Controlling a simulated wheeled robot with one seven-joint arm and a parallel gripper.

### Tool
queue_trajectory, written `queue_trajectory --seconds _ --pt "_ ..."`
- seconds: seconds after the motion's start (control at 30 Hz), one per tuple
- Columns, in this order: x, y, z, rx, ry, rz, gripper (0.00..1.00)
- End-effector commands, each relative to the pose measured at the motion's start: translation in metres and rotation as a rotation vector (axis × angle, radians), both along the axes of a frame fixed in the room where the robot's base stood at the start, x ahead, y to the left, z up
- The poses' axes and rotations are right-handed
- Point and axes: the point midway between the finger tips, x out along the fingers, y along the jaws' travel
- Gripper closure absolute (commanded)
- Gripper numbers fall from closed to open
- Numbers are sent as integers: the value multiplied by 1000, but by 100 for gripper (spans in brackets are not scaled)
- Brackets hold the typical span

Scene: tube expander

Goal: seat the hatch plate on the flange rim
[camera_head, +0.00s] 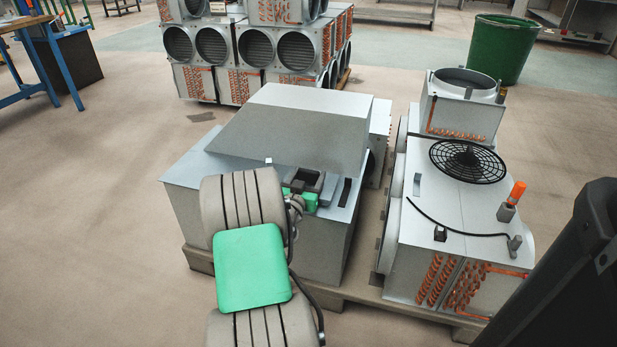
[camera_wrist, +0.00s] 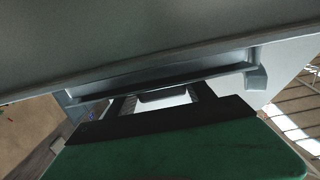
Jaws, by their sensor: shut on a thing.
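The hatch plate (camera_head: 290,134) is a wide grey sheet, tilted over the top of a large grey metal unit (camera_head: 265,240) in the head view. My gripper (camera_head: 312,180) is at the plate's near side, partly behind my arm. In the wrist view, my gripper's dark fingers (camera_wrist: 165,101) are shut on a bar-like handle (camera_wrist: 170,79) on the plate (camera_wrist: 130,35), which fills the upper part of the picture. The flange rim cannot be made out; the plate and arm cover much of the unit's top. I cannot tell whether the plate touches the unit.
The unit stands on a wooden pallet (camera_head: 345,294). A second unit with a black fan grille (camera_head: 468,161), a cable and an orange-topped part (camera_head: 517,192) stands close on the right. Stacked fan units (camera_head: 255,45) are behind.

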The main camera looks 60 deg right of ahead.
Motion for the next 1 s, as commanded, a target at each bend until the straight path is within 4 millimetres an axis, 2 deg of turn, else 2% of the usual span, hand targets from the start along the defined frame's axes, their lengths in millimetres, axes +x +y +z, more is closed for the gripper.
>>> queue_trajectory --seconds 1.0 --pt "0 0 -6 0 0 0 95"
